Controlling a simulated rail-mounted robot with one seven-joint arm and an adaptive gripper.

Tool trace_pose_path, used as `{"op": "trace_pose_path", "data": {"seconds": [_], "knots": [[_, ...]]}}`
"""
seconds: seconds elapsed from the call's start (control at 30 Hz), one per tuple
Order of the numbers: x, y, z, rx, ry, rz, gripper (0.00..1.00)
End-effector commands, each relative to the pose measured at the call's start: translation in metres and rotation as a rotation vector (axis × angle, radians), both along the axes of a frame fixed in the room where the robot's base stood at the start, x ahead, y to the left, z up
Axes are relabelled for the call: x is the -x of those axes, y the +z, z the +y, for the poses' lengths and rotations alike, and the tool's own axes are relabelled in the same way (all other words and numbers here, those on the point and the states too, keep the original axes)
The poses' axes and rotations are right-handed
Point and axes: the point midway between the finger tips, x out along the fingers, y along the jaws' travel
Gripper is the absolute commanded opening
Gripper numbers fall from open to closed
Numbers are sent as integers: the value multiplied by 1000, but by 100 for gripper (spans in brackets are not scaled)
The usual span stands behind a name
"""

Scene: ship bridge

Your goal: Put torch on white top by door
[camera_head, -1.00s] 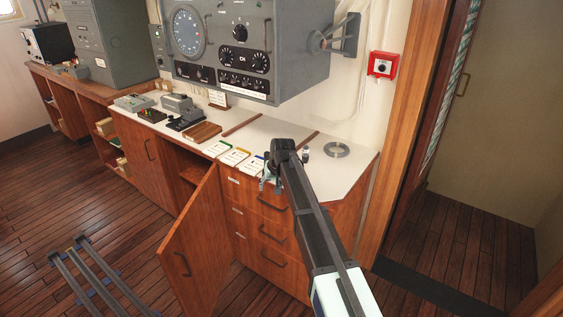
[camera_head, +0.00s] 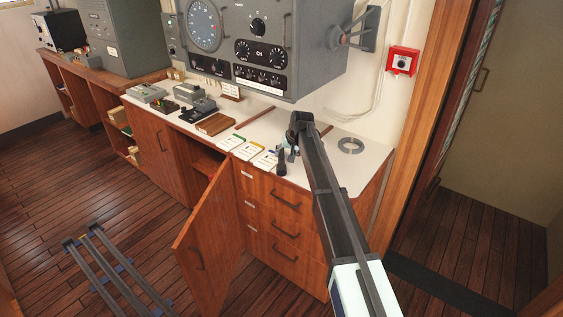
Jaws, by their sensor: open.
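A slim dark object that looks like the torch (camera_head: 281,162) is upright or tilted at the front edge of the white top (camera_head: 372,160), near the door. Its lower end overlaps the edge in the picture; I cannot tell whether it rests fully on the top. My gripper (camera_head: 291,154) is open, just right of and behind the dark object, low over the white top. It is small and partly hidden by my arm, so I cannot tell whether it touches the object.
Several booklets (camera_head: 248,150) lie left of the gripper. A grey radar console (camera_head: 262,45) hangs above. A cabinet door (camera_head: 208,240) stands open below. The doorway (camera_head: 480,200) is at right.

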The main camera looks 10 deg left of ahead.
Motion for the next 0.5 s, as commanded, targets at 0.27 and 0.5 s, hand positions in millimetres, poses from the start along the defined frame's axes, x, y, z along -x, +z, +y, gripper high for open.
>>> {"op": "trace_pose_path", "data": {"seconds": [0.27, 0.5], "knots": [[-7, -20, 9, 1, 1, 4, 59], [-15, -45, 16, 0, 0, 1, 59]]}}
